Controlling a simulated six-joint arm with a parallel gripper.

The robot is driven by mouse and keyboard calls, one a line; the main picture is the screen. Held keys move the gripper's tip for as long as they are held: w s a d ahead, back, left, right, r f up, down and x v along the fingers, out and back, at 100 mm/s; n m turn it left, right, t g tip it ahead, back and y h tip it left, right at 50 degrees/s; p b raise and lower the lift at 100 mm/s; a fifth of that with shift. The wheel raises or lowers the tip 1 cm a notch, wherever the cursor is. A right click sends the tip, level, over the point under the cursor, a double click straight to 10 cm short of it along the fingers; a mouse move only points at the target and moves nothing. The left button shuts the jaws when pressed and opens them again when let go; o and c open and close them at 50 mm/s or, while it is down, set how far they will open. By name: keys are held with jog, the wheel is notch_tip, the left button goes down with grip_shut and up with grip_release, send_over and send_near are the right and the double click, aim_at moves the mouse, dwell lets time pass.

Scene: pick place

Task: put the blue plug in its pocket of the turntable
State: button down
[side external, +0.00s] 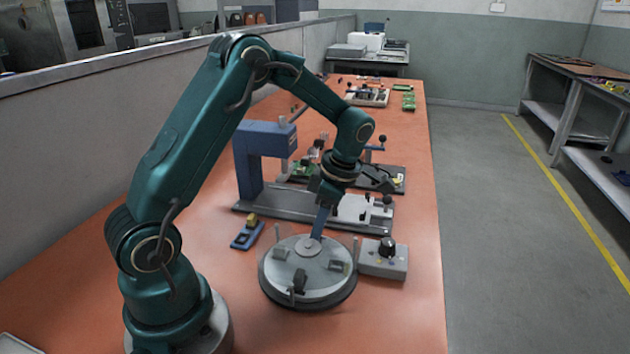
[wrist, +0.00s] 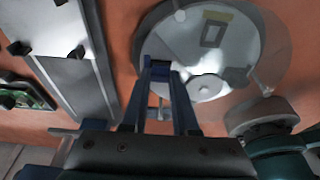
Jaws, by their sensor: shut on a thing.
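The turntable (side external: 318,288) is a round, pale grey disc on a darker base, with several small raised blocks on top. My gripper (side external: 317,237) points down at the far side of the disc, its blue fingers low over it. In the wrist view, my gripper (wrist: 160,84) is shut on the blue plug (wrist: 160,70), a small dark blue piece between the fingertips. The turntable (wrist: 155,40) lies beneath, with a squarish framed pocket (wrist: 214,30) beyond the fingertips. I cannot tell whether the plug touches the disc. The plug cannot be made out in the side view.
A grey box with a black knob (side external: 383,260) stands right of the turntable. A small blue holder with a yellow block (side external: 247,235) lies to its left. A blue column fixture (side external: 249,165) and grey rail (side external: 290,205) stand behind. The orange bench (side external: 400,320) is clear at front right.

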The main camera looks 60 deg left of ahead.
jog(key=c, duration=0.6)
grip_release()
jog(key=c, duration=0.4)
jog(key=shift+o, duration=0.2)
jog(key=shift+r, duration=0.1)
jog(key=shift+r, duration=3.4)
